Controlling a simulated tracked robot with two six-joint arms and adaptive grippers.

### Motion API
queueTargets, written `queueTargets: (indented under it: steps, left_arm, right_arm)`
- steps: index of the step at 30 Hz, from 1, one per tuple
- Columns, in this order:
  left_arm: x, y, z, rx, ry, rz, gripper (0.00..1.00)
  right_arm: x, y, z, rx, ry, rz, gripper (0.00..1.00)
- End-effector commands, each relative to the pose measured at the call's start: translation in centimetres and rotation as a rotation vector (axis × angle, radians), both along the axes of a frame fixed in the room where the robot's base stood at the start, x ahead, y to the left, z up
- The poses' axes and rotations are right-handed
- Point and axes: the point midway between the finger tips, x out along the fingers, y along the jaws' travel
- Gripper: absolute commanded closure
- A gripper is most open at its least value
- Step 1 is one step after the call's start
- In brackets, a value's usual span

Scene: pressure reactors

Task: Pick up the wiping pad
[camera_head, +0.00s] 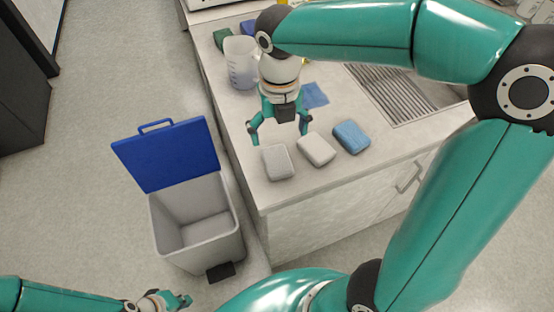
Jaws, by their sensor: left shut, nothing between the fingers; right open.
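Three block-shaped pads lie in a row near the counter's front edge: a light grey one (278,162), an off-white one (316,149) and a blue one (351,137). I cannot tell which of them is the wiping pad. My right gripper (279,130) points down over the counter just behind the light grey pad. Its fingers are spread and hold nothing. Whether it touches the counter is not clear. My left gripper (178,300) is shut and empty at the bottom left, low in front of the bin and away from the pads.
A clear beaker (241,62) stands on the counter (395,147) behind my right gripper. A flat blue cloth (315,95) lies near a ridged metal drainer (402,92). An open grey bin (196,228) with a blue lid (167,155) stands left of the counter.

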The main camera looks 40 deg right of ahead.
Motion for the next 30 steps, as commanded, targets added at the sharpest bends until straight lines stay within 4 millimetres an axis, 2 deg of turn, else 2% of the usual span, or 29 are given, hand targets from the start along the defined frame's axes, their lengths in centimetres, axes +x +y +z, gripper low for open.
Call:
queueTargets:
  steps: [1,3,13,21,30]
  left_arm:
    - [0.0,0.0,-0.2,0.0,0.0,0.0,1.0]
    - [0.0,0.0,-0.3,0.0,0.0,0.0,1.0]
    - [0.0,0.0,-0.4,0.0,-0.001,0.0,1.0]
    - [0.0,0.0,-0.7,0.0,-0.001,0.0,1.0]
    - [0.0,0.0,-0.7,0.0,-0.001,0.0,1.0]
  right_arm:
    - [-0.1,0.0,-1.2,0.0,0.004,-0.001,0.08]
    - [-0.1,0.0,-2.1,0.0,0.003,-0.001,0.08]
    - [-0.1,0.2,-4.5,0.001,0.002,-0.002,0.08]
    - [-0.1,0.6,-8.1,0.001,0.002,-0.002,0.08]
    - [-0.1,0.6,-8.6,0.002,-0.001,-0.002,0.08]
